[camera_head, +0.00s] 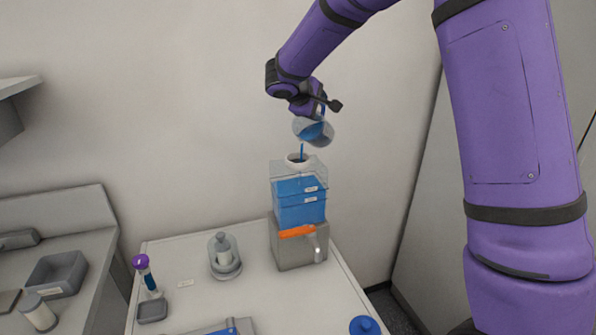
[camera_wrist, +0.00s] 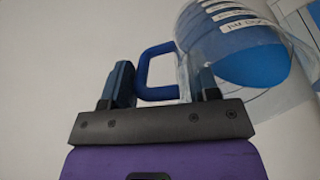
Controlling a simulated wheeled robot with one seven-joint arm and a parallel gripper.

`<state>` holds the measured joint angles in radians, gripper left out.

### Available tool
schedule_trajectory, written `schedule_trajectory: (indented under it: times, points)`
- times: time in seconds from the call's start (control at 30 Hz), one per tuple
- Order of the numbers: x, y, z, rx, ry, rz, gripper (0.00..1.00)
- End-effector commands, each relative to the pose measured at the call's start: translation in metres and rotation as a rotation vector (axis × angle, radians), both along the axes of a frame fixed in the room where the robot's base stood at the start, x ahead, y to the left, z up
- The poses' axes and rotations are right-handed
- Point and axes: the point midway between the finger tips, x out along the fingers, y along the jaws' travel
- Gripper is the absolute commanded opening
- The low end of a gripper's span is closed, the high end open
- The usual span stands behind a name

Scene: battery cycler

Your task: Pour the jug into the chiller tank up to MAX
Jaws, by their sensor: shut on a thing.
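My gripper (camera_wrist: 160,90) is shut on the blue handle (camera_wrist: 146,66) of the jug. The clear jug (camera_head: 314,131) is tilted above the chiller tank (camera_head: 299,197), with blue liquid inside. A thin blue stream (camera_head: 302,151) falls from it into the tank's round white opening (camera_head: 296,159). The tank is clear and holds blue liquid to a level near its upper label (camera_head: 311,189); a second label sits just below. I cannot read the labels. In the wrist view the jug (camera_wrist: 232,50) fills the upper right, with several label strips showing.
The tank stands on a grey block with an orange lever (camera_head: 297,231) on the white bench (camera_head: 200,298). A glass-covered item (camera_head: 224,256), a purple-topped tube (camera_head: 144,271) and a blue lidded thing (camera_head: 365,326) stand around. A grey bin (camera_head: 57,276) is on the left counter.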

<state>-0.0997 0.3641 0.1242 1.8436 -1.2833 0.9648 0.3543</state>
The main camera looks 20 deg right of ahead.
Motion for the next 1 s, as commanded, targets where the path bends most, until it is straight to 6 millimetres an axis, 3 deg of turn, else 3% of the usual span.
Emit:
schedule_trajectory:
  times: [1.0]
  points:
    - [-0.0036,0.0036,-0.0010,-0.044,-0.045,0.000,0.00]
